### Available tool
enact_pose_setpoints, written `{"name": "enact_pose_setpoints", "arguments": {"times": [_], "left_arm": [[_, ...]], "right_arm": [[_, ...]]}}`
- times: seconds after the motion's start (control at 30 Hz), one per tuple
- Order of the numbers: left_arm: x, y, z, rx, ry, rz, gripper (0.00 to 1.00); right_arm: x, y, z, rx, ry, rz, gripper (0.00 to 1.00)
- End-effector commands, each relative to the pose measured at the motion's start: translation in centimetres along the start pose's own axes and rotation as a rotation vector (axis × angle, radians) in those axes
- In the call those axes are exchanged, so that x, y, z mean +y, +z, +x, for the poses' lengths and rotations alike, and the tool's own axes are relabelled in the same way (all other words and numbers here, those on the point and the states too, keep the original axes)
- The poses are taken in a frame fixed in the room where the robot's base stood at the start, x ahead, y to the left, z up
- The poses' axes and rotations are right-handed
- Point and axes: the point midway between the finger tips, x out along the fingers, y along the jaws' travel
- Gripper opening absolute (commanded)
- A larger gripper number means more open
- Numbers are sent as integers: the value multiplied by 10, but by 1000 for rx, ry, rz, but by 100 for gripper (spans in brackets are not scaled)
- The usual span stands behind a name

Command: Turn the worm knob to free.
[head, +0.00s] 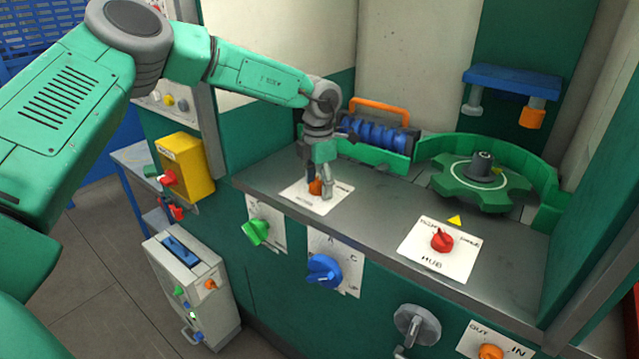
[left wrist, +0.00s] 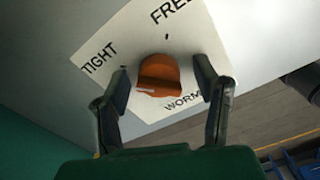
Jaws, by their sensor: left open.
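The worm knob (head: 315,187) is orange and sits on a white label plate (head: 297,193) on the grey counter. In the left wrist view the worm knob (left wrist: 158,76) is on the plate (left wrist: 130,38) marked TIGHT, FREE and WORM. A short white mark shows on the knob's lower left side; I cannot be sure which word it points to. My left gripper (head: 318,181) reaches down over the knob. In the left wrist view the left gripper (left wrist: 163,84) has one finger on each side of the knob, apart from it. My right gripper is not in view.
A red HUB knob (head: 442,240) sits to the right on the counter. A green toothed wheel (head: 480,188) and a blue roller unit (head: 378,134) with an orange handle stand behind. Green (head: 256,231) and blue (head: 323,271) knobs stick out of the front panel.

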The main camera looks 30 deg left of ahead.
Motion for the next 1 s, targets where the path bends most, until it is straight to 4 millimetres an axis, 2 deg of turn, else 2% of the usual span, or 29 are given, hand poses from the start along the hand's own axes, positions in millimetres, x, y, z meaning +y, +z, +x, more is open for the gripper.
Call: {"name": "enact_pose_setpoints", "arguments": {"times": [0.07, 0.1, 0.2, 0.63, 1.0], "left_arm": [[0, 0, 0, 0, 0, 0, 52], [0, 0, 0, 0, 0, -1, 38], [0, 0, 0, 0, 1, -1, 6], [1, 0, -2, -2, 1, 51, 7], [2, 1, -5, -5, 2, 324, 7]], "right_arm": [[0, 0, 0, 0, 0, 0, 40], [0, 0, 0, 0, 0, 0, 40], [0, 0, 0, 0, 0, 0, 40], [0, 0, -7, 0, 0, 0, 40], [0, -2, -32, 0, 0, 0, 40]]}}
